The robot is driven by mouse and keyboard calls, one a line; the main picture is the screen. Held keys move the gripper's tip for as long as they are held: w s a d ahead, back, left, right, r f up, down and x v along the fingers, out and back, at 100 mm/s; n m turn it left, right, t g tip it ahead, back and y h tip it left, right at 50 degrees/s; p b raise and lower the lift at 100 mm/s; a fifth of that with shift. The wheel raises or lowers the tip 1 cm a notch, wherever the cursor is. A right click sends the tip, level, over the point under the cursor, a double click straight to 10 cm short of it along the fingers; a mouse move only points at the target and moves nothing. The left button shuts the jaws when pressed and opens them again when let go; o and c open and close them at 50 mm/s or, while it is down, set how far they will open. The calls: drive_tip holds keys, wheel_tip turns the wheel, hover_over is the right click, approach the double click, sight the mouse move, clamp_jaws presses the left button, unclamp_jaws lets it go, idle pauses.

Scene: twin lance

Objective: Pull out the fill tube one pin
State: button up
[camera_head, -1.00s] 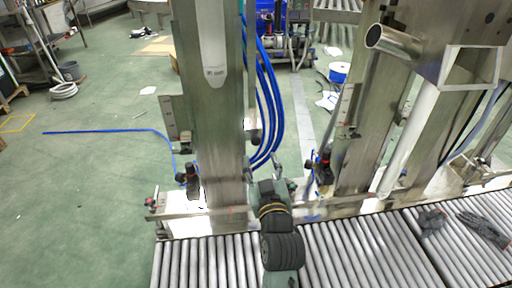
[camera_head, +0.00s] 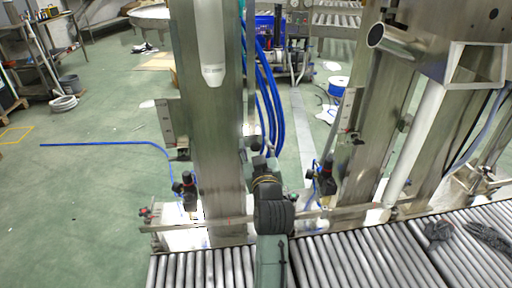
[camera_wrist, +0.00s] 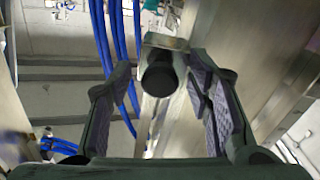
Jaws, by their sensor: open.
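In the wrist view a dark round knob (camera_wrist: 158,79) points toward me from a metal bracket (camera_wrist: 165,42); it looks like the fill tube one pin. In the head view a small fitting at the column's right edge (camera_head: 254,141) appears to be the same pin, partly hidden by my arm. My gripper (camera_head: 262,163) is just below it there. In the wrist view my gripper (camera_wrist: 161,66) is open, with one ridged finger on each side of the knob. A gap shows on both sides, and nothing is held.
A steel column (camera_head: 217,150) stands left of my gripper. Blue hoses (camera_head: 270,100) hang close behind it. A second metal frame (camera_head: 352,150) stands to the right. A roller conveyor (camera_head: 350,255) with dark gloves (camera_head: 437,232) lies in front.

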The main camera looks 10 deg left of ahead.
drive_tip(key=shift+c, duration=0.3)
clamp_jaws()
idle(0.6)
